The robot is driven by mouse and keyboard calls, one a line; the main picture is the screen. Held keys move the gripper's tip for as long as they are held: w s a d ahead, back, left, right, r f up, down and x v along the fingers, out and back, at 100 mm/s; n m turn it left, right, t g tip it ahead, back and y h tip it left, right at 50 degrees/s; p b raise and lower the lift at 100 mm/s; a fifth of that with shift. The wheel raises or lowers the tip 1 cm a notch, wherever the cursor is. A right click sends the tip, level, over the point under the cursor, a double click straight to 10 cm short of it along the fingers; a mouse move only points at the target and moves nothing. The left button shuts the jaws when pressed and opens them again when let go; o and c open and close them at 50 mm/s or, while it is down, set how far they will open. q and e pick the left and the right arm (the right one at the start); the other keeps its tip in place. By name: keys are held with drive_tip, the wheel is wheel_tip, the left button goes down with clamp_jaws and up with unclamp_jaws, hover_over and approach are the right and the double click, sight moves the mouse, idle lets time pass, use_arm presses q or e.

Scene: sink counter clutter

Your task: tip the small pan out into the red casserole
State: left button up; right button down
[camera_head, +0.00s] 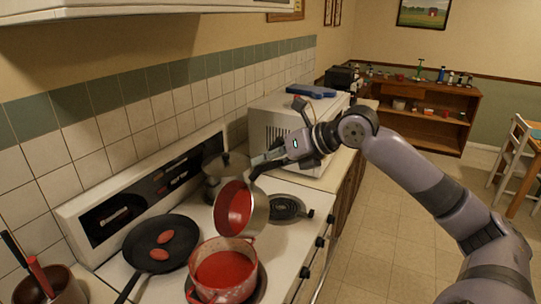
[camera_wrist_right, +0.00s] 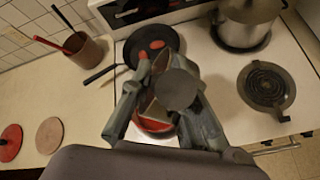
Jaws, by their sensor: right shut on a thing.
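The small pan (camera_head: 257,217) is grey metal outside and red inside. It is strongly tilted, its open side facing left and toward the viewer, above the back edge of the red casserole. The red casserole (camera_head: 222,294) stands upright on the front part of the stove with red contents in it. My right gripper (camera_head: 262,163) is shut on the small pan's handle and holds the pan raised. In the wrist view my right gripper's fingers (camera_wrist_right: 165,95) frame a grey round shape and partly hide what is below. My left gripper is not in view.
A black frying pan (camera_head: 147,233) with two red oval pieces sits left of the casserole. A lidded pot (camera_head: 213,184) stands on the back burner. A bare coil burner (camera_head: 287,207) is at right. A utensil crock (camera_head: 62,287) is at lower left, a microwave (camera_head: 272,128) behind.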

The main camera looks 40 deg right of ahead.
drive_tip(key=a+n+h+p, duration=0.2)
drive_tip(key=a+h+p, duration=0.2)
drive_tip(key=a, duration=0.7)
drive_tip(key=p, duration=0.2)
drive_tip(key=shift+w+a+n+g+h+p, duration=0.25)
drive_tip(key=shift+a+n+g+h+p, duration=0.05)
drive_tip(key=shift+a+n+p, duration=0.1)
idle(1.2)
drive_tip(key=shift+d, duration=0.1)
idle(0.4)
